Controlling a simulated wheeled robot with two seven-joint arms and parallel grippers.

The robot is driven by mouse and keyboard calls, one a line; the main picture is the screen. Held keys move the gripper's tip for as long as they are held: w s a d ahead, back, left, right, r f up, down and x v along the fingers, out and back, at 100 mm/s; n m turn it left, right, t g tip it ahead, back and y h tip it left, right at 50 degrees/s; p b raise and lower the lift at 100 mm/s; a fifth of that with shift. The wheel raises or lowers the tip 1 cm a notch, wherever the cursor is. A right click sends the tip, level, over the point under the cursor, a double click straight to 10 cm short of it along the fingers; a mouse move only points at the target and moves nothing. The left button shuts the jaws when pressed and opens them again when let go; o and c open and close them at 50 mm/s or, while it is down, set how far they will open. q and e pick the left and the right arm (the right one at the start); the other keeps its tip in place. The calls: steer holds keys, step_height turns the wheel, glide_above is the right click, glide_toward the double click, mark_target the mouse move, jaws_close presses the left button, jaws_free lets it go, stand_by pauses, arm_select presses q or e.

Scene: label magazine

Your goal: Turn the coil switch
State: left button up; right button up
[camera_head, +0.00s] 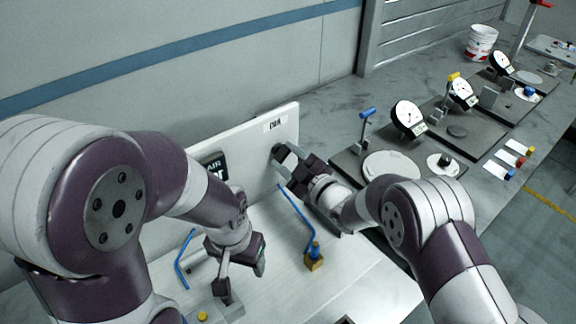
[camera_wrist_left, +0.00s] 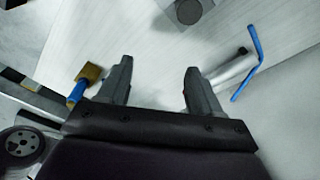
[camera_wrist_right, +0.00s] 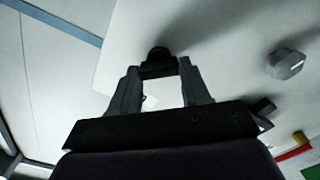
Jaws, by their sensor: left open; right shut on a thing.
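A white upright panel (camera_head: 262,150) stands on the pale worktop, with a "DIA" label near its top right corner. My right gripper (camera_head: 282,158) is at the panel just below that label. In the right wrist view its fingers (camera_wrist_right: 158,68) are closed about a dark round knob (camera_wrist_right: 158,54) on the panel, which I take to be the coil switch. The knob's turned angle cannot be told, as the fingers cover most of it. My left gripper (camera_head: 240,280) is open and empty, low over the worktop; its spread fingers also show in the left wrist view (camera_wrist_left: 158,75).
A dark "AIR" unit (camera_head: 215,166) is on the panel, partly behind my left arm. Dial gauges (camera_head: 407,117) on dark plates line the bench at right.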

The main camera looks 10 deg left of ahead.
arm_select(q)
steer(key=shift+f+b, duration=0.35)
steer(key=shift+f, duration=0.25)
arm_select(e)
steer(key=shift+f+n, duration=0.1)
steer(key=shift+n, duration=0.3)
steer(key=o, duration=1.1)
steer(key=shift+s, duration=0.15)
steer(key=shift+c, duration=0.2)
arm_select(q)
steer(key=shift+s+d, duration=0.1)
arm_select(e)
steer(key=shift+d, duration=0.1)
steer(key=shift+r, duration=0.35)
arm_select(q)
steer(key=shift+f+b, duration=0.65)
steer(key=shift+b, duration=0.1)
arm_select(e)
steer(key=s+d+r, duration=0.3)
steer(key=d+r, duration=0.7)
steer(key=d, duration=0.1)
steer(key=shift+d+r, duration=0.15)
steer(key=shift+r, duration=0.15)
